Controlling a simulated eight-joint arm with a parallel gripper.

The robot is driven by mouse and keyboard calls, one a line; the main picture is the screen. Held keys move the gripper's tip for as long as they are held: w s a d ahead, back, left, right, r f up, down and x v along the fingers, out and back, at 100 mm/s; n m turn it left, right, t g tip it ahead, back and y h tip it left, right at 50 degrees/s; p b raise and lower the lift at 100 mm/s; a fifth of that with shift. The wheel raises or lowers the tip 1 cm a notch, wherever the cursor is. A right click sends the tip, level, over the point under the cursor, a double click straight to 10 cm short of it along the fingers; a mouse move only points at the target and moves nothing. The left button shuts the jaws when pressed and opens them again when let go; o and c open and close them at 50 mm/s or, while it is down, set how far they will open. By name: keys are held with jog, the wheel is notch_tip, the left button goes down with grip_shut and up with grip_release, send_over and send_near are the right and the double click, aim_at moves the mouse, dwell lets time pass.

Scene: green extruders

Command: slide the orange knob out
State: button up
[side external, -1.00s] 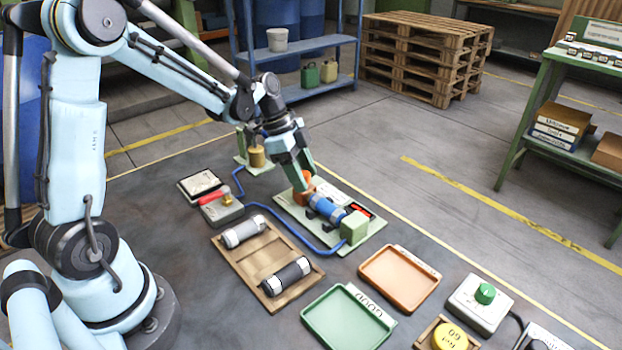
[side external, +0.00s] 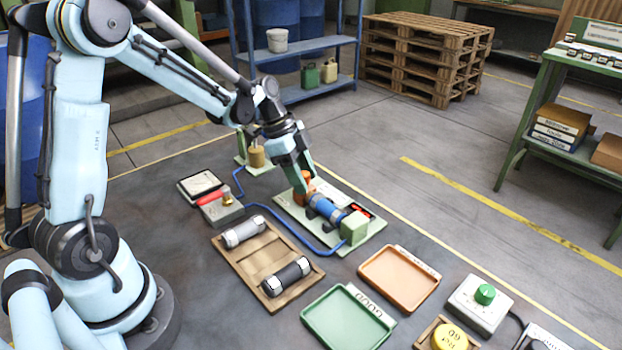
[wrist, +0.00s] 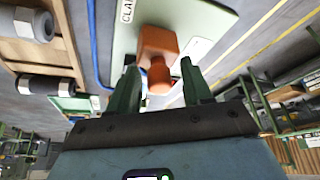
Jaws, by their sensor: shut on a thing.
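The orange knob (wrist: 159,78) is a round piece on the front of an orange block, between the two green fingers of my gripper (wrist: 161,88) in the wrist view. My gripper is shut on it. In the side view the orange part (side external: 301,184) sits at the far left end of a blue cylinder (side external: 327,209) on a pale green plate (side external: 372,240), and my gripper (side external: 300,176) reaches down onto it. A green block (side external: 354,228) stands at the cylinder's other end. The fingers hide part of the orange piece in the side view.
A wooden tray (side external: 238,262) with a silver and a black cylinder lies in front. A green tray (side external: 333,338) and an orange tray (side external: 400,283) lie to the right. A blue hose (side external: 290,231) runs to the plate. A red-handled box (side external: 222,208) is left of it.

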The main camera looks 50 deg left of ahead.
jog(key=shift+a+f, duration=0.15)
jog(key=shift+f, duration=0.25)
jog(key=shift+a, duration=1.55)
jog(key=shift+c, duration=0.2)
jog(key=o, duration=0.4)
jog(key=shift+r, duration=0.1)
notch_tip(320, 180, up, 8)
jog(key=shift+r, duration=0.25)
